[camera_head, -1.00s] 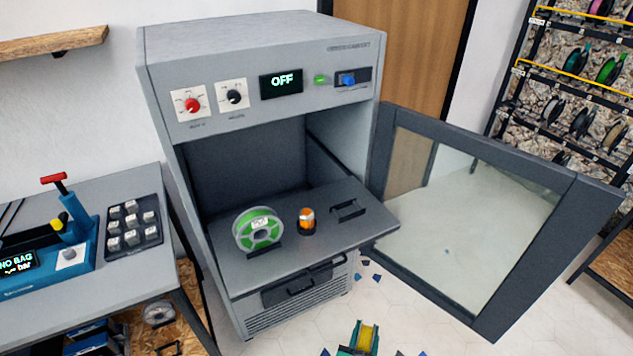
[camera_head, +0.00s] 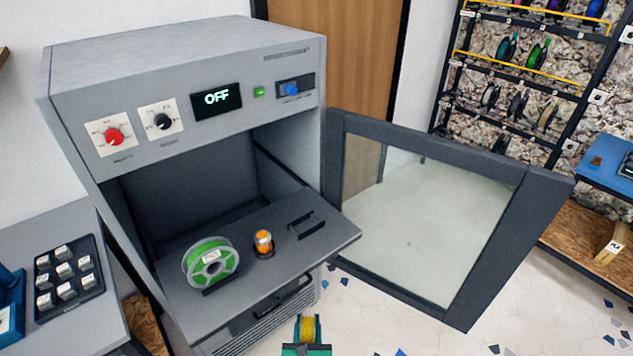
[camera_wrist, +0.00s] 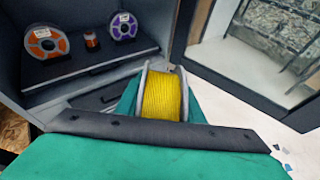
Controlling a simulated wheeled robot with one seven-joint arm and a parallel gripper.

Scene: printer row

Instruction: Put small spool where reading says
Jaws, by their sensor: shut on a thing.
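My gripper (camera_head: 307,342) has green fingers and is shut on a small spool (camera_head: 307,327) of yellow filament with pale flanges. It is at the bottom of the head view, in front of the grey cabinet. In the wrist view the yellow spool (camera_wrist: 162,98) is upright between the fingers, clear of the cabinet. The cabinet's display (camera_head: 217,98) reads OFF. Its glass door (camera_head: 345,170) stands open to the right. On its pulled-out shelf (camera_head: 320,245) are a green spool (camera_head: 196,258), an amber-topped object (camera_head: 263,242) and an empty black holder (camera_head: 305,226).
The wrist view shows an orange spool (camera_wrist: 45,42) and a purple spool (camera_wrist: 123,27) inside the cabinet. A red knob (camera_head: 113,136), a black knob (camera_head: 162,121) and a blue switch (camera_head: 291,89) are on the panel. A spool rack (camera_head: 450,82) stands right; a key tray (camera_head: 97,268) lies left.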

